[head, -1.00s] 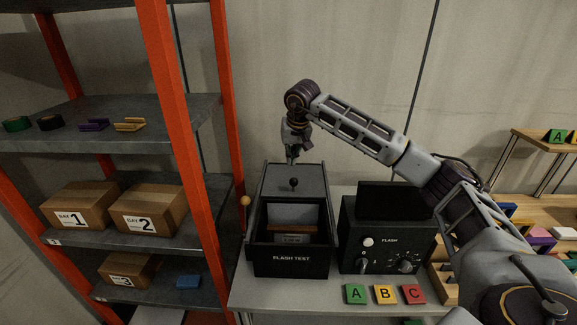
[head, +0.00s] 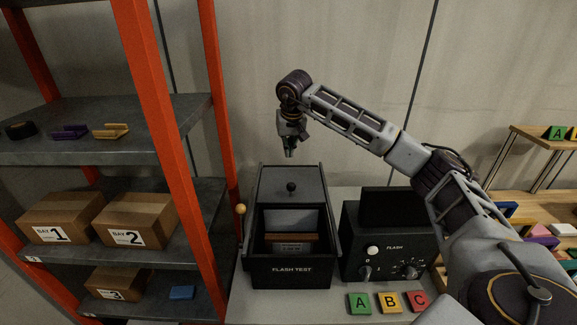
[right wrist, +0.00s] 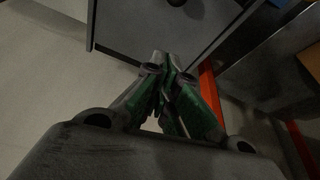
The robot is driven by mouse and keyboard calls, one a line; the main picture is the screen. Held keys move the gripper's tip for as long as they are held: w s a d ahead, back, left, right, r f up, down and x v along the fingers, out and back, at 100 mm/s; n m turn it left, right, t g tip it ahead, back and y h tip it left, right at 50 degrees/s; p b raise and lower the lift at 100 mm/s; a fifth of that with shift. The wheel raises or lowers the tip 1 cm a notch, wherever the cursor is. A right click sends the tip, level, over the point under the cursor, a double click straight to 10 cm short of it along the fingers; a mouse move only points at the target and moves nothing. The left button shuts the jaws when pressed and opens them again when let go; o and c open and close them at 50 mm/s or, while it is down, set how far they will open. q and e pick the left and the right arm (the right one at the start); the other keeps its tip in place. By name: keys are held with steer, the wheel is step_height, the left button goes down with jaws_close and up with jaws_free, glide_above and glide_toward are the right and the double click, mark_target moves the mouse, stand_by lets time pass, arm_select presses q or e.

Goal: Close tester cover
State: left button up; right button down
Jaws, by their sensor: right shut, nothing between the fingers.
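The flash tester (head: 290,273) is a black open-topped box on the grey table. Its grey sliding cover (head: 275,180), with a black knob (head: 291,187), lies over the back half. The front half is open and shows a brown strip and a small label plate (head: 291,248) inside. My right gripper (head: 289,153) points down above the tester's back edge, behind the knob and apart from it. Its fingers also show in the right wrist view (right wrist: 168,68), shut and empty, with a grey panel (right wrist: 140,20) beyond them. My left gripper is not in view.
A black flash control box (head: 388,240) with knobs stands right of the tester. Blocks A (head: 359,303), B (head: 389,302) and C (head: 418,301) lie in front of it. A red-posted shelf (head: 165,120) with boxes stands close on the left.

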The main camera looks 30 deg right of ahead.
steer(key=f, duration=0.2)
glide_above(287, 182)
steer(key=f, duration=0.4)
steer(key=f+p, duration=0.1)
steer(key=f, duration=0.1)
steer(key=shift+s+a, duration=0.2)
steer(key=shift+s, duration=0.15)
steer(key=shift+w+d+f, duration=0.1)
steer(key=shift+w+f, duration=0.15)
steer(key=shift+f, duration=0.45)
steer(key=shift+s+a, duration=0.25)
steer(key=shift+s, duration=0.45)
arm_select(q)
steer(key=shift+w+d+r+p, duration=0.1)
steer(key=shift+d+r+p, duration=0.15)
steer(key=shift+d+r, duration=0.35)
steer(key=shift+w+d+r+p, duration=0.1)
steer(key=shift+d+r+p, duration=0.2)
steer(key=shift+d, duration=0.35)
arm_select(e)
steer(key=shift+s+a+f, duration=0.15)
steer(key=shift+s+a, duration=0.1)
steer(key=shift+s, duration=0.35)
steer(key=shift+s+a+f, duration=0.15)
steer(key=shift+s+a, duration=0.05)
steer(key=shift+s, duration=0.4)
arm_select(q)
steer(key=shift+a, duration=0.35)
